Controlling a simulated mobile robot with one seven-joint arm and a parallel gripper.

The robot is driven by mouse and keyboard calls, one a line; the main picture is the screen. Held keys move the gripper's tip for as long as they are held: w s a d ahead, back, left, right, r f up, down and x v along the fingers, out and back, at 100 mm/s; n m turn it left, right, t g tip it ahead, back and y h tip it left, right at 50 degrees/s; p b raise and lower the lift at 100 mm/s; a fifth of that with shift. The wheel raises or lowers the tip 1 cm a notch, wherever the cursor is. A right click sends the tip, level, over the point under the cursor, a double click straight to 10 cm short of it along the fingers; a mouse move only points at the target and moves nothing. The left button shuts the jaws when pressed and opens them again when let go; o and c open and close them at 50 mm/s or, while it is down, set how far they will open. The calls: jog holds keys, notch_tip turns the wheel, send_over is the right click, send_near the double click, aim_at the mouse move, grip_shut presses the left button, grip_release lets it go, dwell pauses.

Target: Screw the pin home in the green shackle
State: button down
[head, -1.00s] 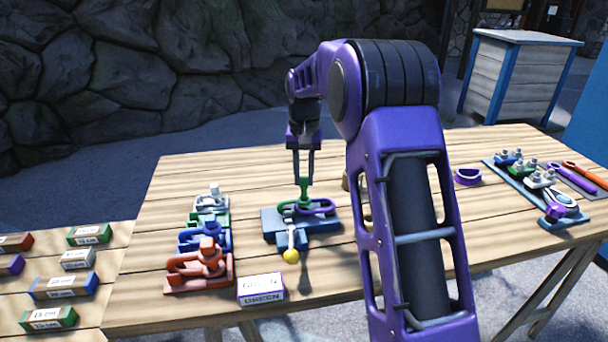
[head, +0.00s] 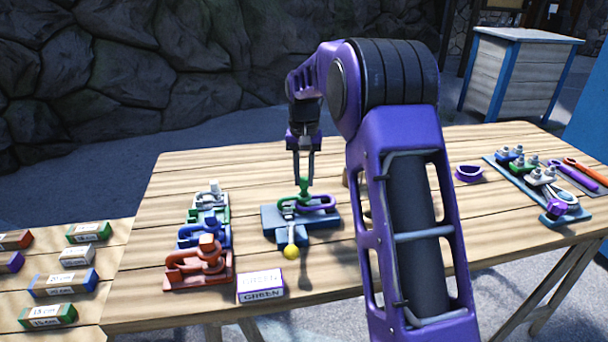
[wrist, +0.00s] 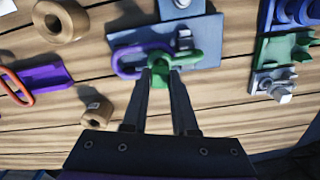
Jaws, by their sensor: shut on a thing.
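The green shackle (wrist: 186,50) lies linked with a purple link (wrist: 128,61) on a blue-grey plate (head: 324,223) on the table. In the head view the purple link (head: 322,203) lies right of the fingertips. My gripper (wrist: 161,77) comes down over the near side of the shackle. Its fingers are shut on a green piece (wrist: 160,74), which looks like the pin's head; it also shows in the head view (head: 304,185). The fingers hide part of it. I cannot tell how deep the pin sits. A lever with a yellow knob (head: 291,252) sticks out from the plate.
Several coloured shackles on stands, the red one (head: 198,266) nearest, line the left. A card (head: 261,287) reading "GREEN" lies in front. Wooden rings (wrist: 60,20) and a purple tray (wrist: 45,77) are nearby. A rack (head: 536,190) of parts stands at the right.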

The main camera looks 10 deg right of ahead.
jog(key=shift+f, duration=0.7)
dwell(0.4)
jog(key=c, duration=1.2)
grip_release()
jog(key=shift+c, duration=0.2)
grip_shut()
